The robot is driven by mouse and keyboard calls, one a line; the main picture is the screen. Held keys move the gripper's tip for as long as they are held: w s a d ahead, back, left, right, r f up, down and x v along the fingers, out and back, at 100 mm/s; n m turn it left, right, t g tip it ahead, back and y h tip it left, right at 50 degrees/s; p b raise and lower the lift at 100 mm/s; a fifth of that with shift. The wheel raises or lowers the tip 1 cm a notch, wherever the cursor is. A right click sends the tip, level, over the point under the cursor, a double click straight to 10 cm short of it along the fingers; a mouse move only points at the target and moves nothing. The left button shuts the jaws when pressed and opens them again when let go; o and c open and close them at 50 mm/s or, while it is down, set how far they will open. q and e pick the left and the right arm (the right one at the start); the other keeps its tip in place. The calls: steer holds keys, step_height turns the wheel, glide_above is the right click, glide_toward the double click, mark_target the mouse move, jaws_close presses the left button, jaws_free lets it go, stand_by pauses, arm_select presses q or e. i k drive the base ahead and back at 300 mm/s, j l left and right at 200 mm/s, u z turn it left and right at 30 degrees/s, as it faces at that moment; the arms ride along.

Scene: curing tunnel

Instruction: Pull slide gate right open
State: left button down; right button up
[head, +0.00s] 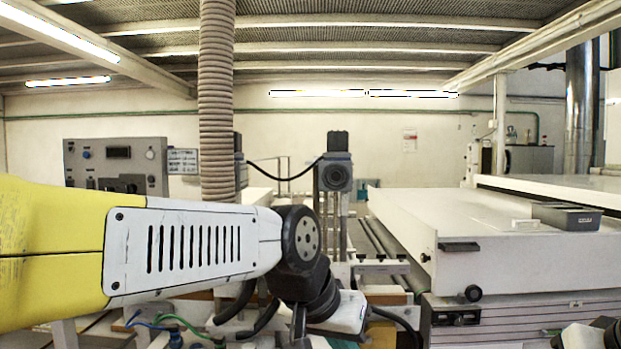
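No part is clearly marked as the right slide gate, and I cannot tell which part it is. At the right, a long white panel (510,262) has a dark handle (460,246) on its near end. Below it are a round black knob (470,293) and a grey drawer-like front with a dark recessed pull (455,318). My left arm reaches in from the left, and its wrist bends down at bottom centre, left of the panel and apart from it. Its fingertips are not clearly shown. Only a small piece of my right arm shows at the bottom right corner; its fingers are not visible.
A grey open bin (567,216) and a small white block (525,224) lie on the panel's top. Rollers and rails (375,240) run beside it. A ribbed hose (216,100) hangs at centre left. A control box (115,165) stands behind my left arm.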

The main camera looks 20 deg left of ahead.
mark_target(188, 180)
steer(key=j+z, duration=0.25)
steer(key=j, duration=0.35)
steer(key=k+j+z, duration=0.1)
steer(key=j+z, duration=0.15)
steer(key=j, duration=0.35)
steer(key=k+j+z, duration=0.1)
steer(key=j+z, duration=0.15)
steer(key=j, duration=0.35)
steer(key=k+j, duration=0.1)
steer(key=j, duration=0.35)
steer(key=k+j, duration=0.1)
steer(key=j, duration=0.35)
steer(key=k+j, duration=0.1)
steer(key=j, duration=0.35)
steer(key=k+j, duration=0.1)
steer(key=j, duration=0.35)
steer(key=k+j, duration=0.1)
steer(key=j, duration=0.35)
steer(key=k+j, duration=0.1)
steer(key=j, duration=0.4)
steer(key=k+j, duration=0.15)
steer(key=j, duration=0.3)
